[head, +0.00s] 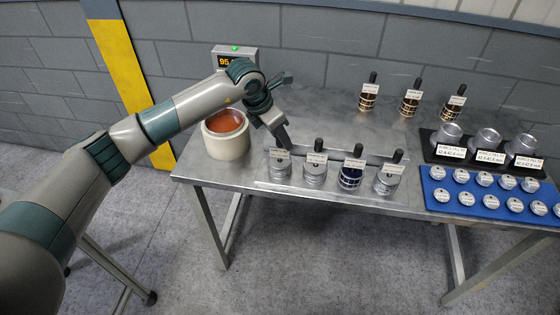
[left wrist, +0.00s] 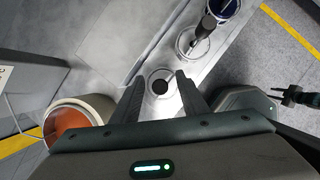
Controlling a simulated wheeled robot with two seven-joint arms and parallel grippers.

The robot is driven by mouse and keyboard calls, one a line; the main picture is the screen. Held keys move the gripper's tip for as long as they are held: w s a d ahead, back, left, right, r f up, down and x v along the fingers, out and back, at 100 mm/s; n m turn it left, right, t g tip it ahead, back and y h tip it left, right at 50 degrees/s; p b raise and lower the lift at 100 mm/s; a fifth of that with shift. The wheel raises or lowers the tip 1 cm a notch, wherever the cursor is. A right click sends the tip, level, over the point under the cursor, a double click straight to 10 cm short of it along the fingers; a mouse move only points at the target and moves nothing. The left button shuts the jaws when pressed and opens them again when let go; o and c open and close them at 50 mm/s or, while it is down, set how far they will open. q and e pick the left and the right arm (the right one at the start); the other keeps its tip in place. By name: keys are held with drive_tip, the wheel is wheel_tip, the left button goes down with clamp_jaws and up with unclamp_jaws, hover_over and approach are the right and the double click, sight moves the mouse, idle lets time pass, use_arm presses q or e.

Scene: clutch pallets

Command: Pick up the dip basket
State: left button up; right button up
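Several metal baskets with upright black handles and white label cards stand in a front row on the steel table; the card text is too small to read. The leftmost basket (head: 280,167) is silver. My left gripper (head: 284,143) is right over it, pointing down. In the left wrist view the left gripper (left wrist: 159,82) is open, with a round black handle top (left wrist: 160,87) between its two fingers, which appear apart from it. I cannot tell how far down the fingers reach. A dark part at the right edge of the left wrist view may be my right gripper (left wrist: 292,95).
A cream pot (head: 226,142) with copper-coloured contents stands left, before a display box (head: 236,59). A blue-banded basket (head: 350,179) is in the front row. Several dark-and-gold baskets stand behind. A blue mat (head: 447,205) with discs and a black tray (head: 436,158) lie right.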

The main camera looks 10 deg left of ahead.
idle(0.3)
use_arm(q)
clamp_jaws()
idle(1.2)
drive_tip(key=shift+w+r, duration=0.1)
drive_tip(key=shift+r, duration=0.15)
drive_tip(key=shift+w, duration=0.1)
